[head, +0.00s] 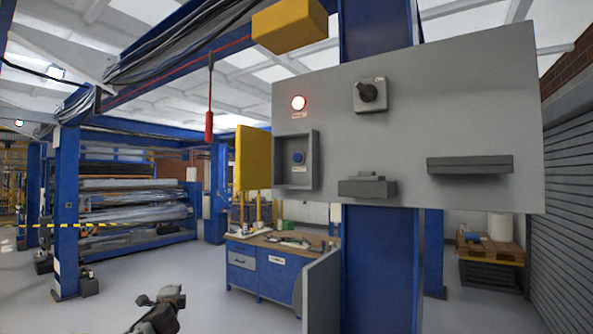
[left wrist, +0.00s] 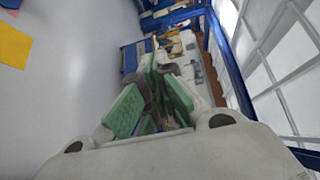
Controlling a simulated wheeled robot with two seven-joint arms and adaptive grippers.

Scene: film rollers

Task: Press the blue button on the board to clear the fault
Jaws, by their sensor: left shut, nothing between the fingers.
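The grey board (head: 450,110) is mounted on a blue post at the centre right of the head view. The blue button (head: 298,157) sits inside an open-fronted grey box (head: 313,160) at the board's lower left. A round lamp (head: 298,103) above it glows red. My left gripper (head: 160,298) is low in the head view, below and left of the board, well apart from the button. In the left wrist view its green-padded fingers (left wrist: 155,65) are shut and empty. The board and button cannot be made out in that view. My right gripper is not in view.
The board also bears a dark rotary knob (head: 368,92) and two grey ledge-like blocks (head: 367,187). A red pendant (head: 209,126) hangs left of the board. A blue workbench (head: 270,272) stands behind, below. Open floor lies at left.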

